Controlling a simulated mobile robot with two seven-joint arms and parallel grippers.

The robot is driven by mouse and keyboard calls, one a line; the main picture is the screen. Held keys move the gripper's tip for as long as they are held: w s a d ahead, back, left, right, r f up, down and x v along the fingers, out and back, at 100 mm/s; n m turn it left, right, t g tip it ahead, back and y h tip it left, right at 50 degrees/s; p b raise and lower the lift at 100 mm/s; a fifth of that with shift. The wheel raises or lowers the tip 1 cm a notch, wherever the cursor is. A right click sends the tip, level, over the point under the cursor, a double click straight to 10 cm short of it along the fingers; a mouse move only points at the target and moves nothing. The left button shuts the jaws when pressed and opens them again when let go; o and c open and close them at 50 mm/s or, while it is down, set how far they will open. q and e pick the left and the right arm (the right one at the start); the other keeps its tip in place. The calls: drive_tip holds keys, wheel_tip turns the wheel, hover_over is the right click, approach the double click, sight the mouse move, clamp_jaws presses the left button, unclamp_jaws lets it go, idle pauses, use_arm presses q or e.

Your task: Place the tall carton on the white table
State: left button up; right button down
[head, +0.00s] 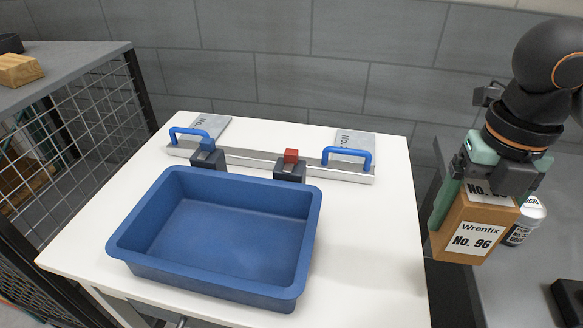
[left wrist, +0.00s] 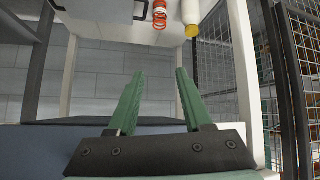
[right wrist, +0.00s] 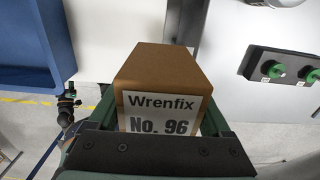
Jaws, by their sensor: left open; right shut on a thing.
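The tall carton (head: 473,232) is brown with white labels reading "Wrenfix No. 96". My right gripper (head: 470,195) is shut on it and holds it off the right edge of the white table (head: 375,250), over the gap beside the grey surface. In the right wrist view the carton (right wrist: 165,75) sits between the green fingers, its far end pointing away from the gripper. My left gripper (left wrist: 155,100) is open and empty in the left wrist view, facing a table frame and wall. It is not visible in the head view.
A blue tray (head: 130,240) fills the front left of the white table. A metal rail with blue handles (head: 347,157), and two clamps, one with a red block (head: 291,156), lies behind it. The table's right strip is bare. A can (head: 527,222) stands on the grey surface at right.

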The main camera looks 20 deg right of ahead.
drive_tip(key=shift+w, duration=0.35)
drive_tip(key=shift+w+a+f, duration=0.15)
drive_tip(key=shift+w+a, duration=0.05)
drive_tip(key=shift+a, duration=0.05)
drive_tip(key=w+a+f+b, duration=0.1)
drive_tip(key=w+a+f, duration=0.1)
drive_tip(key=a+f, duration=0.1)
drive_tip(key=w+a+f+b, duration=0.1)
drive_tip(key=w+a+f, duration=0.1)
drive_tip(key=a+f, duration=0.1)
drive_tip(key=w+a+f+b, duration=0.2)
drive_tip(key=a+f, duration=0.1)
drive_tip(key=a, duration=0.2)
drive_tip(key=shift+a+f, duration=0.25)
drive_tip(key=shift+a, duration=0.1)
wheel_tip(320, 180, down, 3)
drive_tip(key=shift+f+b, duration=0.1)
drive_tip(key=shift+b, duration=0.4)
use_arm(q)
drive_tip(key=f, duration=0.3)
drive_tip(key=shift+w+d+f, duration=0.2)
drive_tip(key=shift+d, duration=0.1)
use_arm(e)
drive_tip(key=shift+w, duration=0.1)
